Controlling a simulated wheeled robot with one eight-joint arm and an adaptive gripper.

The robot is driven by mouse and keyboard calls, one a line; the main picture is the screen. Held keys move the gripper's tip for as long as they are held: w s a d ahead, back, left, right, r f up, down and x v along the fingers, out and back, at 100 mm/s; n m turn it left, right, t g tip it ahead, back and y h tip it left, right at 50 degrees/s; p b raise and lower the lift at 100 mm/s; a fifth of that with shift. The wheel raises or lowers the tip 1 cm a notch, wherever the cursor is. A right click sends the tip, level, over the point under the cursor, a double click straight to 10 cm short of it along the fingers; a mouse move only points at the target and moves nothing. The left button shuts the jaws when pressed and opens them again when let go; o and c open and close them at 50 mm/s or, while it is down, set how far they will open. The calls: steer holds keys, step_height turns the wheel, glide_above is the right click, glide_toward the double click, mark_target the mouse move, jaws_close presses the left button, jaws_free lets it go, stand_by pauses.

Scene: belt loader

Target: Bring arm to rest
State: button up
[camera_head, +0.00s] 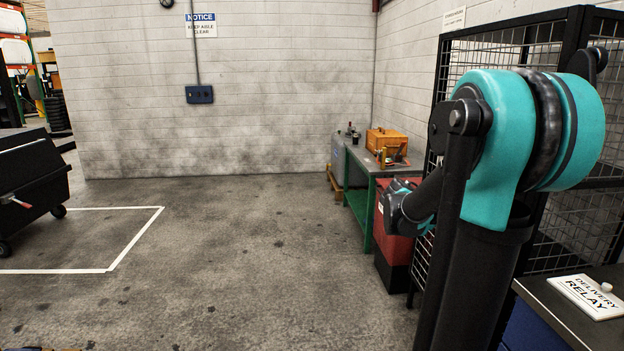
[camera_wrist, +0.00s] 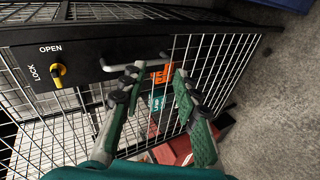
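My gripper (camera_wrist: 158,80) shows in the wrist view with its two fingers spread apart and nothing held between them. Behind the fingers is the black wire-mesh cage (camera_wrist: 225,60), with a dark panel marked OPEN and LOCK (camera_wrist: 95,62). The panel carries a yellow knob (camera_wrist: 57,72) and a grey bar handle (camera_wrist: 135,63) close to the left fingertip; I cannot tell whether they touch. In the head view my teal and black arm is bent at the right, in front of the cage. The gripper's fingers are not clear there.
A red and black bin (camera_head: 393,240) stands beside the cage. A green-framed bench (camera_head: 360,185) bears an orange box (camera_head: 386,141). At the right front is a dark counter with a DELIVERY RELAY sign (camera_head: 590,296). A black cart (camera_head: 32,185) stands left. The middle floor is clear.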

steer(key=s+a+f+y, duration=0.6)
steer(key=s+a+f, duration=0.3)
steer(key=a, duration=0.3)
steer(key=s+a+f+t+y, duration=0.1)
steer(key=s+a+f+y, duration=0.5)
steer(key=s+a+f, duration=0.3)
steer(key=a+f, duration=0.1)
steer(key=a, duration=0.3)
steer(key=shift+m+t, duration=0.3)
steer(key=shift+o, duration=0.3)
